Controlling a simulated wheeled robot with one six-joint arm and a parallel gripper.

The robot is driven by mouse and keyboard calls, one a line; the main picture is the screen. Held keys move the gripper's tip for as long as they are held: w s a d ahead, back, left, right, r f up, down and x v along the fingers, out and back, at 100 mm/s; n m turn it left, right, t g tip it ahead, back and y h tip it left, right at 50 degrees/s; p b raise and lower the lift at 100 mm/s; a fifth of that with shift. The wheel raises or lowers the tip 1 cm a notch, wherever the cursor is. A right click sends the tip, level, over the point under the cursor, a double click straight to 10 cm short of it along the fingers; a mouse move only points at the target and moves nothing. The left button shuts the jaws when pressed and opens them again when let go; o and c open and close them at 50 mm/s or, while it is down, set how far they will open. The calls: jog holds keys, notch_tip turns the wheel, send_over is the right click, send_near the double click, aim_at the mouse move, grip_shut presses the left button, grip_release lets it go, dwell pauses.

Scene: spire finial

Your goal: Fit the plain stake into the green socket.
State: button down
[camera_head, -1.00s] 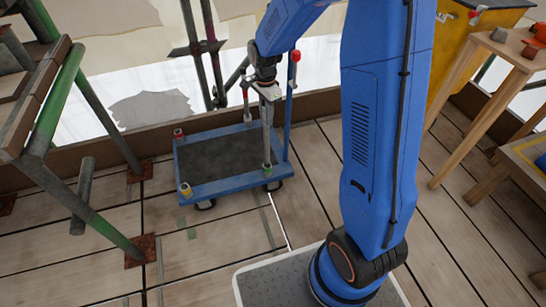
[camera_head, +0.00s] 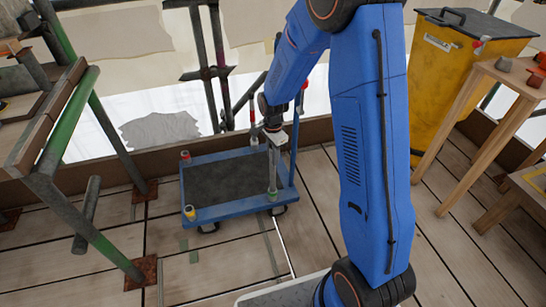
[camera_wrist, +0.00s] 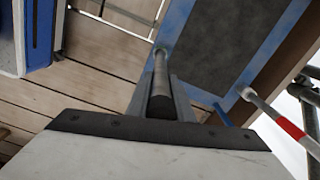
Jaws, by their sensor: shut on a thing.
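My gripper (camera_head: 273,143) is shut on the plain grey stake (camera_head: 272,168), which stands roughly upright above the front right corner of the blue trolley. The green socket (camera_head: 272,194) is at that corner, right under the stake. The stake's lower end meets the socket in the head view; I cannot tell how deep it sits. In the wrist view the stake (camera_wrist: 160,80) runs away from between the fingers toward the socket (camera_wrist: 161,49), whose opening is hidden by the stake.
The trolley (camera_head: 235,207) carries a yellow socket (camera_head: 190,211) front left, a red one (camera_head: 185,155) back left, and a red-and-white stake (camera_head: 253,130) at the back. Scaffold poles (camera_head: 100,125) stand left. A yellow bin (camera_head: 455,80) and wooden table (camera_head: 500,70) are right.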

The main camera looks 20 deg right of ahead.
jog(key=shift+f, duration=0.1)
jog(key=c, duration=1.6)
grip_release()
jog(key=shift+o, duration=0.2)
